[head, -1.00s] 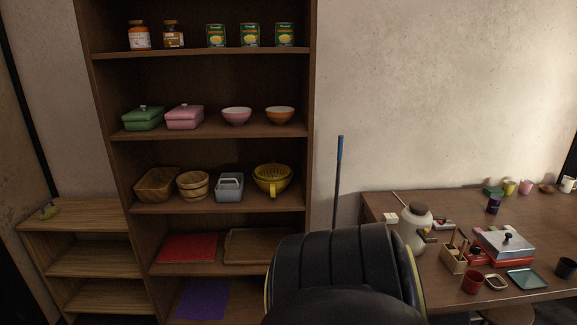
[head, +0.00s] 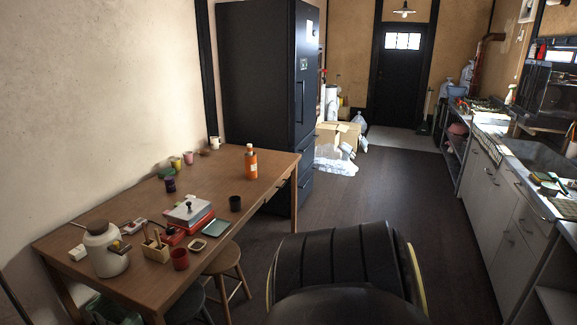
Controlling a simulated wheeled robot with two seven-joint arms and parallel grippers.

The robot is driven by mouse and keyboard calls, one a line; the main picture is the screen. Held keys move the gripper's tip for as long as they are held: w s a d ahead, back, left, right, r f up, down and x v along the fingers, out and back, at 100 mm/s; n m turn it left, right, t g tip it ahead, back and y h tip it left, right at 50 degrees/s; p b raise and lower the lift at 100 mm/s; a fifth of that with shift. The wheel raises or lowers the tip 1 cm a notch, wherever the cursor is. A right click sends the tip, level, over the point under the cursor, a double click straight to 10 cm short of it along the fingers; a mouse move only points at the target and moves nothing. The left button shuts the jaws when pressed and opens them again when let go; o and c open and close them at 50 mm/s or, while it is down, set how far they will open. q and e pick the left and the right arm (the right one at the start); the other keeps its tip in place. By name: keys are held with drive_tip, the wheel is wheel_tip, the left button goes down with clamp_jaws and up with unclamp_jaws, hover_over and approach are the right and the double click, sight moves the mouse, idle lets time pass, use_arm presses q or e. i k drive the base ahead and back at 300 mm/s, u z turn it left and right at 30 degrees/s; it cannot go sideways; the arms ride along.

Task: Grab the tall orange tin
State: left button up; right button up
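Neither of my grippers shows in the head view. A black rounded part of my own body fills the bottom middle.
The table also holds a white pot (head: 105,250), a red-based cooker (head: 189,215), a red cup (head: 180,259) and several small cups. Stools (head: 223,264) stand at its front edge. A black fridge (head: 262,90) is behind it. Open floor (head: 375,200) lies right, before a counter (head: 490,185).

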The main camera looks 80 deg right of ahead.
sight(251, 163)
drive_tip(key=z, duration=2.15)
